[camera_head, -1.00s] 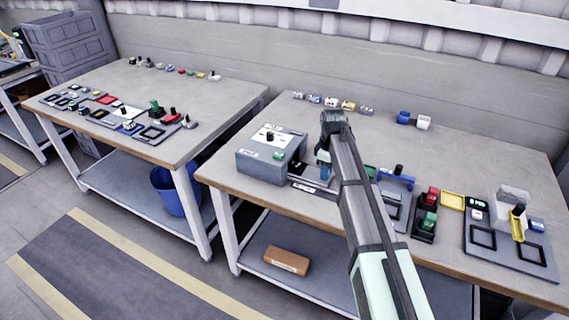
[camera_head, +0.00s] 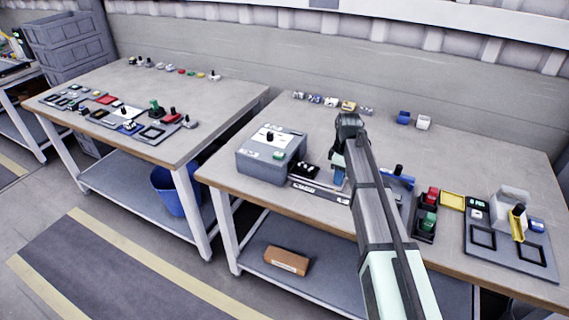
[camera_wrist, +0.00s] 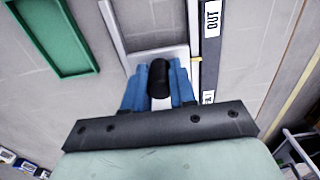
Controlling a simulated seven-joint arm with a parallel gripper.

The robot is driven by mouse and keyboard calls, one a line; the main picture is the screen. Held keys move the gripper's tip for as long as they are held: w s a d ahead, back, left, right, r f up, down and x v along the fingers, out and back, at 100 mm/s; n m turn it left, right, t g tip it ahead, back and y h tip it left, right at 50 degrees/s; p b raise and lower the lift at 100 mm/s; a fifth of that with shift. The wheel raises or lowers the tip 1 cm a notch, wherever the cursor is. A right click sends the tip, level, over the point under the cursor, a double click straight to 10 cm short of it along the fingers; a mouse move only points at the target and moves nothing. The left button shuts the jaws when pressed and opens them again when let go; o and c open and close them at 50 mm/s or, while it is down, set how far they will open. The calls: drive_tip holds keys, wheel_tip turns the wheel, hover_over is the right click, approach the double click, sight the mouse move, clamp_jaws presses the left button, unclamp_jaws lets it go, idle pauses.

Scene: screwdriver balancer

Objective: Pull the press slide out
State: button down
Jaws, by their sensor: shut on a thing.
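In the wrist view the light slide plate (camera_wrist: 143,60) carries an upright black knob (camera_wrist: 159,76). My gripper (camera_wrist: 159,92) is shut on this knob, with a blue finger on each side. In the head view my gripper (camera_head: 339,174) is at the slide's outer end, and my arm hides part of it.
An OUT label (camera_wrist: 212,18) marks the rail beside the slide. A green tray (camera_wrist: 55,35) lies to the left in the wrist view. Right of my arm are red and green blocks (camera_head: 430,210), a yellow tray (camera_head: 452,201) and a grey fixture board (camera_head: 510,255).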

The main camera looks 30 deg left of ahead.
drive_tip(key=shift+d, duration=2.1)
drive_tip(key=c, duration=0.8)
unclamp_jaws()
drive_tip(key=shift+c, duration=0.2)
wheel_tip(320, 180, up, 7)
